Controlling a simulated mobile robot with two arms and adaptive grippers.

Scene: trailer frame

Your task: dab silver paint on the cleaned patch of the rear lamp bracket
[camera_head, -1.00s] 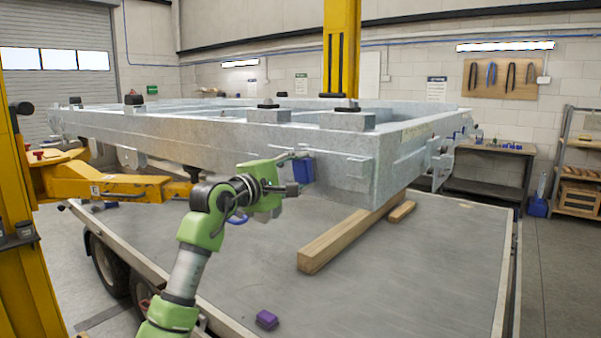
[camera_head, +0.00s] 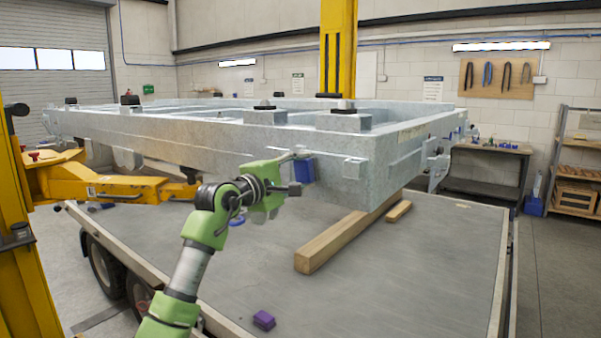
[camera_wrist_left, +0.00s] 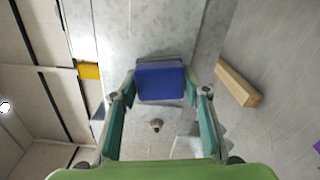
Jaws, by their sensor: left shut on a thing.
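My left gripper (camera_head: 298,172) is at the near side of the grey galvanised trailer frame (camera_head: 215,138), left of its near corner. It is shut on a blue block (camera_head: 309,171), which also shows between the two teal fingers in the left wrist view (camera_wrist_left: 160,83). The block is against or very close to the frame's side; I cannot tell if it touches. I cannot single out a cleaned patch or silver paint. My right gripper is not in view.
A purple block (camera_head: 263,319) lies on the flat grey deck (camera_head: 400,270) below. A timber beam (camera_head: 345,238) lies under the frame corner. A yellow lift arm (camera_head: 120,188) and post (camera_head: 15,230) stand at left. A workbench (camera_head: 488,170) and shelf (camera_head: 578,165) stand behind right.

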